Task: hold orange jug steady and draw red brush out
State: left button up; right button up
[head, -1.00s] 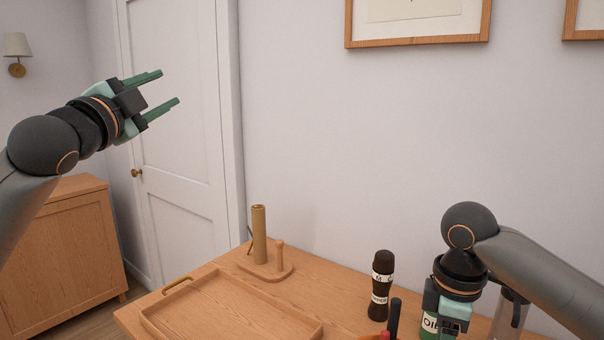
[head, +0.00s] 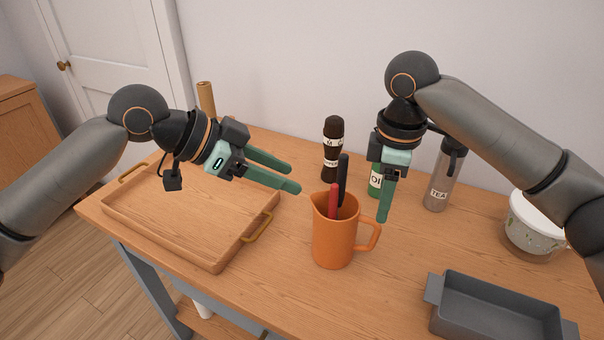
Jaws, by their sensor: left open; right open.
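An orange jug (head: 333,245) stands upright on the wooden table, its handle to the right. A red brush (head: 333,200) stands in it with only its upper handle showing; the rest is hidden inside. A black-handled utensil (head: 342,178) stands beside it in the jug. My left gripper (head: 296,178) is open and empty, just left of and above the jug's rim, pointing right. My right gripper (head: 384,215) is open and empty, pointing down, to the right of the jug's rim; its fingers overlap in this view.
A wooden tray (head: 150,232) lies left of the jug. Behind stand a dark pepper mill (head: 332,150), a green oil bottle (head: 375,182) and a grey tea flask (head: 440,180). A grey baking dish (head: 500,305) and a white lidded tub (head: 532,225) are at the right.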

aim_at(374, 243)
notch_tip(374, 243, down, 12)
jog(key=shift+w+f, duration=0.1)
jog(key=shift+f, duration=0.1)
dwell(0.4)
grip_shut()
dwell(0.3)
dwell(1.0)
